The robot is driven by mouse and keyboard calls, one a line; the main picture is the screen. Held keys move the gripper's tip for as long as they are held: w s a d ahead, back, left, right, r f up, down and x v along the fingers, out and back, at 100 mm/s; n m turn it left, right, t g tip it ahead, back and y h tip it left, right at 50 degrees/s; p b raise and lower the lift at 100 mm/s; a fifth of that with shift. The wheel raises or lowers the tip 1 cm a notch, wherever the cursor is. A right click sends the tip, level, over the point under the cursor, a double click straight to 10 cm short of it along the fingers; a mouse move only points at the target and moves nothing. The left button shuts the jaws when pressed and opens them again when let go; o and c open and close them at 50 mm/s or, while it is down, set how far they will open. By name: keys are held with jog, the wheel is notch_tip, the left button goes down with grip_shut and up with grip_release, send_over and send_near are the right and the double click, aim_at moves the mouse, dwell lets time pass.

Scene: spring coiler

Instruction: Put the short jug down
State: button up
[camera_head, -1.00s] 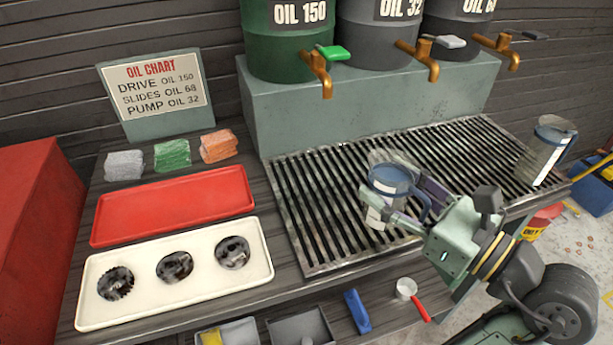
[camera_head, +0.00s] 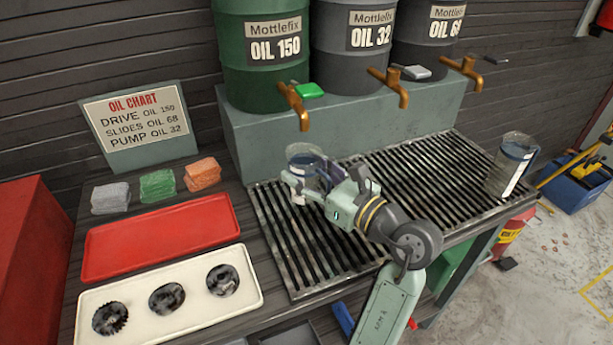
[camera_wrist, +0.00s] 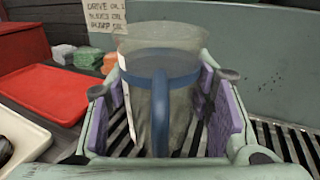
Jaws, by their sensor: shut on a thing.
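The short jug (camera_head: 303,160) is clear with a blue band and handle. My gripper (camera_head: 314,187) is shut around it, near the back left of the slatted drip grate (camera_head: 290,255). In the wrist view the jug (camera_wrist: 160,75) stands upright between the purple finger pads, its blue handle facing the camera. The grate slats (camera_wrist: 285,140) show below and beside it. I cannot tell whether the jug's base touches the grate. In the head view the jug is below the brass tap of the green OIL 150 drum (camera_head: 262,60). The gripper hides part of the jug.
A taller clear jug (camera_head: 512,160) stands at the grate's right end. OIL 32 and OIL 68 taps overhang the grate's back. A red tray (camera_head: 160,237), a white tray (camera_head: 255,290) with dark gears, and folded cloths lie left. The grate's middle is clear.

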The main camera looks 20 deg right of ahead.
jog(key=shift+f, duration=1.15)
jog(key=shift+f, duration=0.1)
jog(key=shift+f, duration=0.1)
jog(key=o, duration=1.3)
jog(key=shift+c, duration=0.2)
jog(key=shift+r, duration=0.2)
jog(key=b+v, duration=0.3)
jog(key=v, duration=0.9)
jog(key=shift+s+b, duration=0.1)
jog(key=shift+b, duration=0.25)
